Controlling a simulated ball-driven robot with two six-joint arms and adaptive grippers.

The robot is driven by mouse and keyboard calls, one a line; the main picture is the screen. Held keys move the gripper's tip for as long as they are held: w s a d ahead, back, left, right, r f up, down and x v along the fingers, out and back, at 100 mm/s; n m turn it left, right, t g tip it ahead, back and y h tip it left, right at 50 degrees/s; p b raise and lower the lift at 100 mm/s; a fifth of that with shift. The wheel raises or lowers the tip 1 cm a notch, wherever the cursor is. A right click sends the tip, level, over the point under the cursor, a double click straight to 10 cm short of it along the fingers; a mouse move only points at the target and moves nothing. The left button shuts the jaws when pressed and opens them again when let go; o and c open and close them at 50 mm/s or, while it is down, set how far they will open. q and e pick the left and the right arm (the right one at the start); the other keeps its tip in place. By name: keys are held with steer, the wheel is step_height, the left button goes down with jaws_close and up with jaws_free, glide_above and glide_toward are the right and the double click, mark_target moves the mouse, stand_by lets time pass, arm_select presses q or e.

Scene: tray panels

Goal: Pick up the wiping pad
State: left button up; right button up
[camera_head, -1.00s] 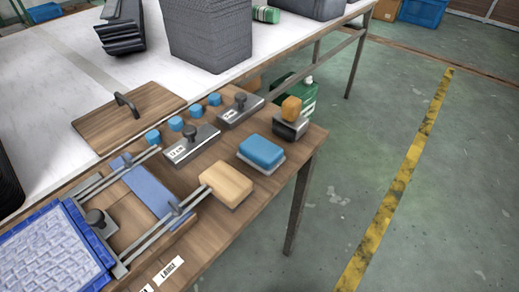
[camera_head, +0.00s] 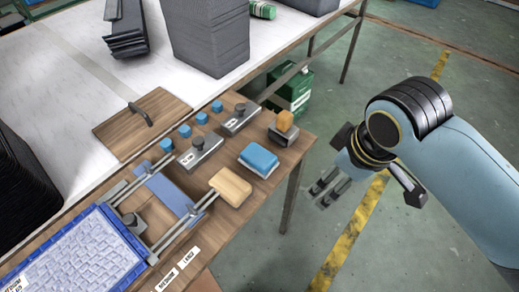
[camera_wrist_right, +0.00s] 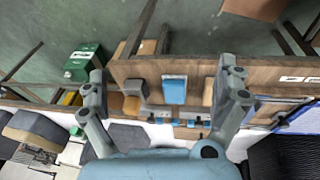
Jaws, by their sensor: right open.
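A blue pad on a pale base (camera_head: 259,160) lies on the wooden bench near its right edge. A tan block-like pad (camera_head: 230,186) lies just left of and nearer than it. Which one is the wiping pad is not labelled. My right gripper (camera_head: 326,190) is open and empty, past the bench edge, to the right of the blue pad and apart from it. In the right wrist view, its two fingers (camera_wrist_right: 164,80) spread wide, with the blue pad (camera_wrist_right: 174,90) and tan pad (camera_wrist_right: 207,92) showing between them, farther off. My left gripper is not in view.
An orange-topped block (camera_head: 284,129) stands behind the blue pad at the bench corner. Grey knobbed blocks (camera_head: 198,152) and small blue cylinders stand to the left. A blue-rimmed tray (camera_head: 133,240) is at lower left. A green canister (camera_head: 290,92) stands beyond the bench. Floor at right is clear.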

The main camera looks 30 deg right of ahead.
steer(key=w+a+n+g, duration=0.1)
steer(key=w+a+n, duration=0.1)
steer(key=w+n, duration=0.5)
steer(key=n+g+y, duration=0.1)
steer(key=n+g, duration=0.1)
steer(key=n, duration=1)
glide_above(259, 155)
steer(key=f, duration=0.6)
steer(key=shift+a+f, duration=0.3)
steer(key=shift+a, duration=0.05)
steer(key=f, duration=0.5)
steer(key=shift+w+d+f, duration=0.1)
steer(key=shift+d, duration=0.25)
steer(key=shift+c, duration=0.3)
steer(key=c, duration=1)
steer(key=shift+c, duration=0.2)
